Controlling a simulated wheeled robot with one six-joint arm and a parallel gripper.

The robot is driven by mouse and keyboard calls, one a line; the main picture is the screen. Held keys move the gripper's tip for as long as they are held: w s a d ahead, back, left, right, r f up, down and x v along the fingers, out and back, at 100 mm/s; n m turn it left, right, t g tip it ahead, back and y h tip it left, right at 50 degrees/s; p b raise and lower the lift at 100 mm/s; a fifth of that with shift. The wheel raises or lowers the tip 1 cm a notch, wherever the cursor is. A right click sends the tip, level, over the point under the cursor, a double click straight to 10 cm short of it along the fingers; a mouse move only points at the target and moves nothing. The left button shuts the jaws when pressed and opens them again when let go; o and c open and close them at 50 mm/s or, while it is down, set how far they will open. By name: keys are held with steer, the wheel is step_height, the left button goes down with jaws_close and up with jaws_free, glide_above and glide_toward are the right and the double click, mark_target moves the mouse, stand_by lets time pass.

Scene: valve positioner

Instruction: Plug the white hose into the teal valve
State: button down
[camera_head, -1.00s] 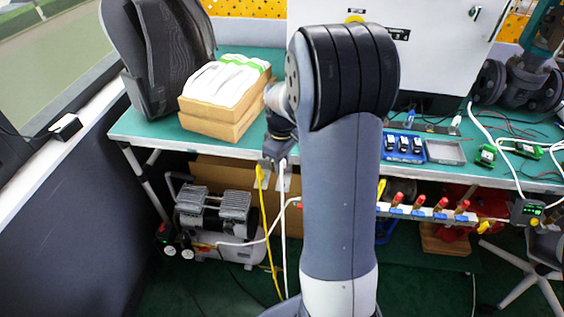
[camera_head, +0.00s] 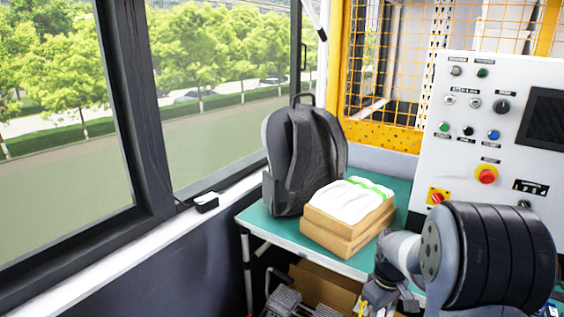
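My gripper (camera_head: 377,298) is at the bottom edge, right of centre, in front of the workbench's front edge. It is small, partly cut off and blurred into my arm, so I cannot tell whether its fingers are open or shut. A small yellow bit shows beside it at the very bottom. I cannot make out the white hose in this view. The teal valve is not visible either.
A dark backpack (camera_head: 305,155) stands on the green workbench (camera_head: 268,228). Beside it are cardboard boxes (camera_head: 345,229) topped with white packs. A white control panel (camera_head: 468,150) rises at right.

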steer(key=shift+w+a+f+p, duration=0.1)
steer(key=shift+w+a+p, duration=0.1)
steer(key=shift+w+p, duration=0.1)
steer(key=a+f+m+p, duration=0.2)
steer(key=a+m+p, duration=0.4)
steer(key=a, duration=0.2)
steer(key=shift+p, duration=0.3)
